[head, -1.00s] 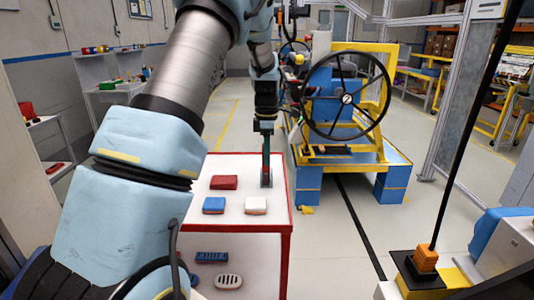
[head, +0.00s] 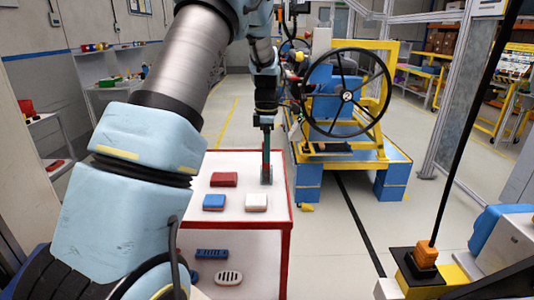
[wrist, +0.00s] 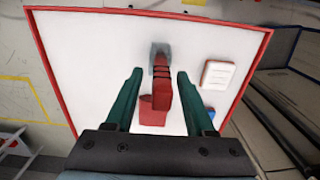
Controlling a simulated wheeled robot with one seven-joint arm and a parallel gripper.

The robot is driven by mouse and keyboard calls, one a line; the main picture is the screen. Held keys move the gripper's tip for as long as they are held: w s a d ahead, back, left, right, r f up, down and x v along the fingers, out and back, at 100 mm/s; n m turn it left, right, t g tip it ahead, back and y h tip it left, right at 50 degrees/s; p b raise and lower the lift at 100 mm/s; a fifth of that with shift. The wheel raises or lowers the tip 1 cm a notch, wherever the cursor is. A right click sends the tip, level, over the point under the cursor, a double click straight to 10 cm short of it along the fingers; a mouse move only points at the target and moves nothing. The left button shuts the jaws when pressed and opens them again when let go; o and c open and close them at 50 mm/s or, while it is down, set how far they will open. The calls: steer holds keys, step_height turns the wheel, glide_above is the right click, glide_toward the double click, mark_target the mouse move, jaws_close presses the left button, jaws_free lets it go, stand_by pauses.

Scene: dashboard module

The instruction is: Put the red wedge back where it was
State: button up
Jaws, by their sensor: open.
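The red wedge (wrist: 162,95) shows in the wrist view as a red upright piece with dark bands near its far end. That end meets a small grey holder (wrist: 160,52) on the white table; the holder also shows at the table's right side in the head view (head: 267,176). How deep the wedge sits in it I cannot tell. My gripper (wrist: 160,80) is open, with one green finger on each side of the wedge and visible gaps between. In the head view my gripper (head: 266,150) points down over the holder, and its fingers largely hide the wedge.
The red-edged table (head: 284,222) also bears a red block (head: 223,179), a blue block (head: 213,202) and a white block (head: 256,202). Its lower shelf holds a blue slotted piece and a white one. A yellow-framed handwheel machine (head: 345,97) stands close behind to the right.

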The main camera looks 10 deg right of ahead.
step_height(320, 180, up, 11)
steer(key=shift+r+b, duration=0.2)
steer(key=shift+b, duration=0.8)
steer(key=s+a+f+m, duration=0.6)
steer(key=s+a+m, duration=0.2)
steer(key=s+a, duration=0.2)
steer(key=s+a+f+m+t, duration=0.1)
steer(key=s+a+f+m, duration=0.5)
steer(key=s+a+m, duration=0.3)
steer(key=s+a, duration=0.2)
steer(key=s, duration=0.1)
steer(key=shift+s+t, duration=0.15)
steer(key=shift+t, duration=0.15)
